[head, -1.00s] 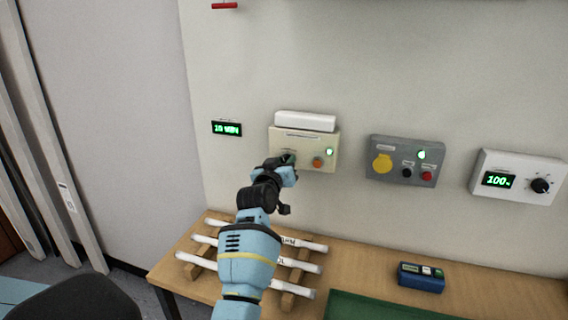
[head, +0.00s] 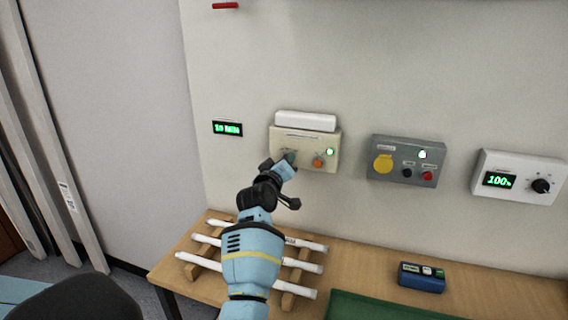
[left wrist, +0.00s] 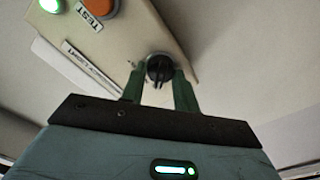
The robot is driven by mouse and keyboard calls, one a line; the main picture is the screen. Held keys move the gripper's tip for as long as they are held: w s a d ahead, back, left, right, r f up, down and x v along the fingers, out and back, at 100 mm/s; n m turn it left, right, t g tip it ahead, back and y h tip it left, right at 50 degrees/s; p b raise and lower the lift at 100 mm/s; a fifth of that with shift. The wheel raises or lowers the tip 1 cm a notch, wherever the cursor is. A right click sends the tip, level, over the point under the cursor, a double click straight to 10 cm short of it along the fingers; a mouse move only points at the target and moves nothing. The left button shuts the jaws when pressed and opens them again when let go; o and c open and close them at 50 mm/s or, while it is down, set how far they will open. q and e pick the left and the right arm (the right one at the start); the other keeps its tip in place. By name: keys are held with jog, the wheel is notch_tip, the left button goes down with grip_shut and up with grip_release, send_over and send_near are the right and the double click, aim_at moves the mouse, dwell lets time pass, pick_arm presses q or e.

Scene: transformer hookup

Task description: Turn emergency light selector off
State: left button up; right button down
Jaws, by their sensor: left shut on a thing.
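The emergency light box (head: 318,150) is a cream panel on the wall, with a white lamp bar above it, a lit green light and an orange button. In the left wrist view, its black selector knob (left wrist: 159,69) sits between the fingers of my left gripper (left wrist: 159,80), which is shut on it. In the head view my left gripper (head: 289,158) reaches the lower left of the box and hides most of the knob. The knob's pointer setting is too small to read. My right gripper is in neither view.
A grey box (head: 405,160) with a yellow socket and a white dial box (head: 518,177) are on the wall at right. White tubes (head: 299,262) on wooden racks and a blue meter (head: 421,277) lie on the table (head: 480,301).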

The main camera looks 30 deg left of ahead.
pick_arm(q)
jog(key=o, duration=1)
jog(key=shift+c, duration=0.2)
jog(key=shift+s, duration=0.15)
jog(key=v, duration=0.7)
jog(key=shift+s+d, duration=0.15)
jog(key=shift+s, duration=0.15)
jog(key=shift+f, duration=0.1)
